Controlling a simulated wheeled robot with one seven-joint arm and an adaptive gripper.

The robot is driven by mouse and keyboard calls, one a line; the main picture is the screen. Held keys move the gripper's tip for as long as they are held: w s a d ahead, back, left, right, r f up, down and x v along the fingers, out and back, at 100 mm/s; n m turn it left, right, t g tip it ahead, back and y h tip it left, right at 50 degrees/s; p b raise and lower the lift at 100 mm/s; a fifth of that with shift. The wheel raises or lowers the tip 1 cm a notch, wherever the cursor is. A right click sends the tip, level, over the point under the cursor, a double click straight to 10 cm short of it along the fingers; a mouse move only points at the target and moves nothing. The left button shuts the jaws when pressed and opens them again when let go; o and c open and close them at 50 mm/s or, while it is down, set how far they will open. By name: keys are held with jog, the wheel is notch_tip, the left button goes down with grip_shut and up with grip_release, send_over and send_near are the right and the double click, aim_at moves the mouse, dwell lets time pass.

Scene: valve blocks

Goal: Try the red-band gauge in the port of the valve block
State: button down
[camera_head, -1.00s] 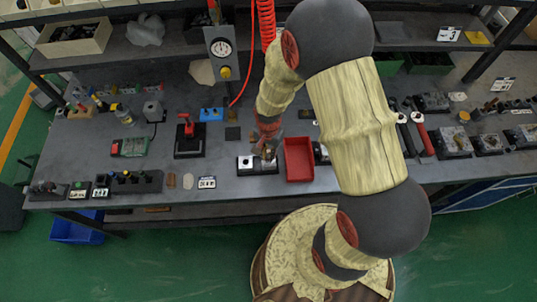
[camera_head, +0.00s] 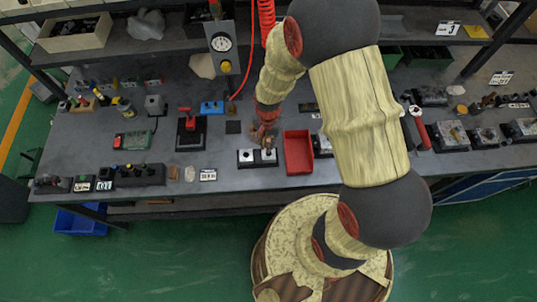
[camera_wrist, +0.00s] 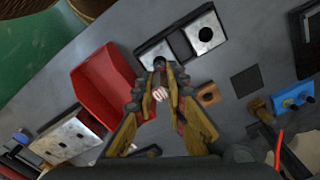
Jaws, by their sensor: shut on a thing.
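The valve block (camera_head: 246,158) lies on the bench with two pale square plates side by side. In the wrist view, the bare plate (camera_wrist: 204,35) has a dark round hole in its middle. My gripper (camera_head: 267,142) is over the other plate in the head view. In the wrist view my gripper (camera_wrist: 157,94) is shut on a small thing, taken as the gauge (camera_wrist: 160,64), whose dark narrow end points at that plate. No red band can be made out on it. Whether its end touches or enters the port is hidden.
A red open bin (camera_head: 298,153) stands close right of the block. A brown square with a hole (camera_wrist: 208,94) and a dark flat pad (camera_wrist: 245,82) lie nearby. A red-handled device (camera_head: 190,131) stands to the left. More metal blocks (camera_head: 451,137) stand at the right.

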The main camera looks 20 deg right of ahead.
jog(key=shift+r+p, duration=0.85)
jog(key=shift+r, duration=0.55)
jog(key=shift+f, duration=0.1)
